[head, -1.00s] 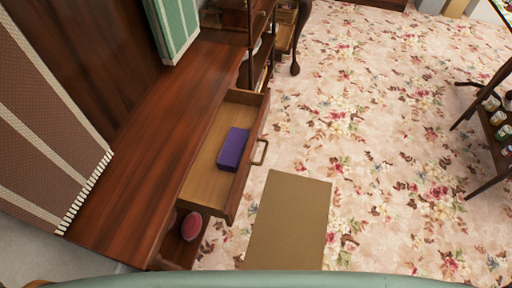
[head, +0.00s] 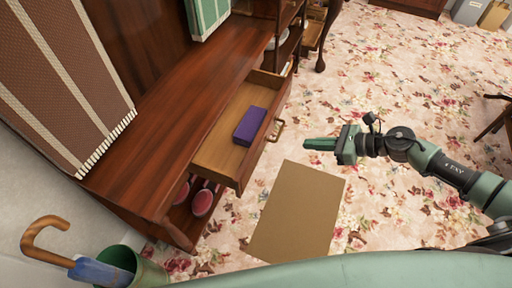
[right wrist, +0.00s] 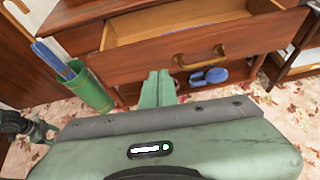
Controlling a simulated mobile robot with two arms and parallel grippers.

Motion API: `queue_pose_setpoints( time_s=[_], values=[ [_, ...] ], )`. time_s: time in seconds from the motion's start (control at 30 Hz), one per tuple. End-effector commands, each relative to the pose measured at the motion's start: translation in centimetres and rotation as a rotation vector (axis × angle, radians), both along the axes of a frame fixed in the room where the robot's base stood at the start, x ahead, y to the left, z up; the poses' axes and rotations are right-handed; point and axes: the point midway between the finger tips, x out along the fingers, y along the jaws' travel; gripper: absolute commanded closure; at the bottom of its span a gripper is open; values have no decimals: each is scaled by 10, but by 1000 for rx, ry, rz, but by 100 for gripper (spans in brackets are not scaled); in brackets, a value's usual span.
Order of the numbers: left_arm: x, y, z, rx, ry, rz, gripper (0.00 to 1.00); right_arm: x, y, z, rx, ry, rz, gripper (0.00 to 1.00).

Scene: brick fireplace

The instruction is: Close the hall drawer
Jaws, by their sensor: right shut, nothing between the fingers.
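The hall drawer (head: 216,152) is pulled open from the dark wooden hall cabinet (head: 170,130). A purple box (head: 249,125) lies inside it. The drawer has a brass handle (head: 276,130) on its front. In the right wrist view the drawer front (right wrist: 240,42) and its handle (right wrist: 200,57) face me. My right gripper (head: 306,144) is shut and empty, to the right of the drawer front and apart from it. In the right wrist view its closed fingers (right wrist: 158,84) point toward the drawer front, below and left of the handle. My left gripper is not in view.
Red-soled brushes or shoes (head: 203,200) sit on the shelf under the drawer. A green bucket (head: 140,270) and an umbrella (head: 90,268) stand at the lower left. A brown mat or board (head: 297,215) lies on the floral carpet, which is largely clear.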

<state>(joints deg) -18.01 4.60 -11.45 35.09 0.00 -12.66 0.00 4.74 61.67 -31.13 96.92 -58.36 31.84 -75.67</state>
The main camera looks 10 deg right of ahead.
Motion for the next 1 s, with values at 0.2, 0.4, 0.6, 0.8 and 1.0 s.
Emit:
queue_pose_setpoints(
  time_s=[0.2, 0.4, 0.6, 0.8, 1.0],
  values=[
    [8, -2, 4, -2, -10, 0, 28, 3, 14, -2, -37, -32, 51, 100],
    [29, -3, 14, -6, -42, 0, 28, 24, 44, -20, -33, -31, 48, 100],
    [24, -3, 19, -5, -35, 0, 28, 44, 74, -43, -33, -28, 46, 100],
    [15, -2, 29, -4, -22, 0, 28, 61, 97, -43, -35, -30, 46, 100],
    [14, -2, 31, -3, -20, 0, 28, 67, 107, -46, -36, -28, 45, 100]
  ],
)
